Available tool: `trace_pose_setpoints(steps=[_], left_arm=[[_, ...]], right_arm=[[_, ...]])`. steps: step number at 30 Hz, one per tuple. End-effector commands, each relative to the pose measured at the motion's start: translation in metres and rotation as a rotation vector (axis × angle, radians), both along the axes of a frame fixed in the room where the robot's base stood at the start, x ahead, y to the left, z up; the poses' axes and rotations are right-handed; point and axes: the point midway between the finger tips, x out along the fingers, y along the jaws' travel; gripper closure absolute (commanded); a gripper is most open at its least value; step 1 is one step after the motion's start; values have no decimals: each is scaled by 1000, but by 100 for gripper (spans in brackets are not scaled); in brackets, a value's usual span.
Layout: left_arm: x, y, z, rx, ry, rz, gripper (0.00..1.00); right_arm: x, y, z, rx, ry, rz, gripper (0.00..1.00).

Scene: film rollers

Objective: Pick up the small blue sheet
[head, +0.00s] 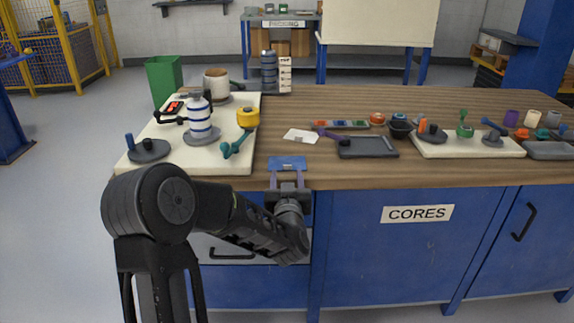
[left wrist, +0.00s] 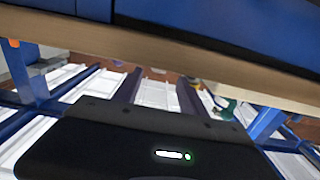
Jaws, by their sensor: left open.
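The small blue sheet (head: 287,162) lies at the front edge of the wooden bench, left of the middle in the head view. My left gripper (head: 287,180) is open just in front of it, with its two fingers pointing toward the bench and a gap between them. I cannot tell whether the fingertips touch the sheet. In the left wrist view the two dark fingers (left wrist: 158,92) stand apart. I cannot make out the sheet surely there. My right gripper is not in view.
A cream board (head: 135,160) with a white-and-blue roller (head: 199,118) and yellow roll (head: 248,117) stands left of the sheet. A white card (head: 301,136) and dark tray (head: 367,147) lie behind and to the right. Blue cabinet doors (head: 395,250) front the bench.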

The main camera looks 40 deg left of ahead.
Motion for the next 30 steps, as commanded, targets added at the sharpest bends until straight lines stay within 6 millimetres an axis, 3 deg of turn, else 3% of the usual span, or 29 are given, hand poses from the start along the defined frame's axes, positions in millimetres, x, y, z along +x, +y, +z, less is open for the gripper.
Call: trace_pose_setpoints(steps=[13,22,30], left_arm=[[9,7,-1,-1,0,0,51],[42,30,0,-2,-1,1,51],[48,34,0,-1,1,-1,51]], right_arm=[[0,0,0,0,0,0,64],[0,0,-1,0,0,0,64],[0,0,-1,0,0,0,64]])
